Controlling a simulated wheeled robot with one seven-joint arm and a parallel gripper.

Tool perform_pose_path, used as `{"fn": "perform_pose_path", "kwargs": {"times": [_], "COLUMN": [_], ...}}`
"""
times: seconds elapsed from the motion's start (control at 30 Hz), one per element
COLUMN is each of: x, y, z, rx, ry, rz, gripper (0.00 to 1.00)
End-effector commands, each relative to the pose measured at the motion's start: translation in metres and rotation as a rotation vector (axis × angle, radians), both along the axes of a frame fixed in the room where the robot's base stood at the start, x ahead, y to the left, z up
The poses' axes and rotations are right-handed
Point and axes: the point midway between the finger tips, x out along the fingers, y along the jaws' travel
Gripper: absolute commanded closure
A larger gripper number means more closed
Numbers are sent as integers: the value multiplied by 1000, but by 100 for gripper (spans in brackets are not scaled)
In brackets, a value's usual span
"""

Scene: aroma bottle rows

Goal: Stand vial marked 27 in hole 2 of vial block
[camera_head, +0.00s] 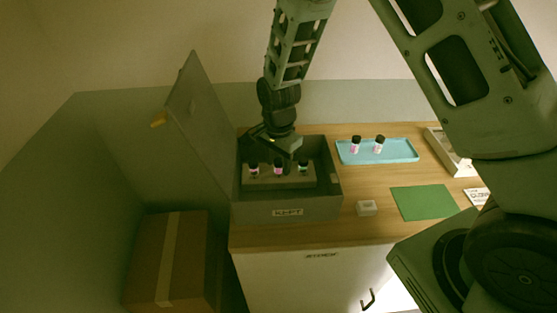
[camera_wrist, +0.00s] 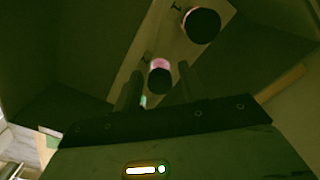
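An open grey box (camera_head: 285,208) labelled KEPT holds a pale vial block (camera_head: 262,184). Three dark-capped vials stand in the block: a left vial (camera_head: 253,170), a middle pink-labelled vial (camera_head: 278,168) and a right greenish vial (camera_head: 303,167). Vial numbers are too small to read, so I cannot tell which is marked 27. My gripper (camera_head: 287,153) reaches down into the box above the block. In the wrist view my gripper (camera_wrist: 161,72) is open, its fingers apart on either side of the pink-labelled vial (camera_wrist: 160,66). Another dark cap (camera_wrist: 201,26) shows beyond.
A blue tray (camera_head: 397,157) right of the box holds two pink-labelled vials (camera_head: 355,145) (camera_head: 379,145). The box's raised lid (camera_head: 200,130) stands left.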

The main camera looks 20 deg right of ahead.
Motion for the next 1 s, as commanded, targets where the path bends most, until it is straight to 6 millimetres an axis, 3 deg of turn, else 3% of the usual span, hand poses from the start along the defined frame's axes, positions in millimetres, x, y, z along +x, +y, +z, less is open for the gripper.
{"fn": "perform_pose_path", "kwargs": {"times": [0.27,0.47,1.0], "x": [0,1,1], "y": [0,1,0], "z": [1,14,111], "rx": [0,1,1], "ry": [0,-4,-4], "rz": [0,1,1], "gripper": [55,55,55]}}
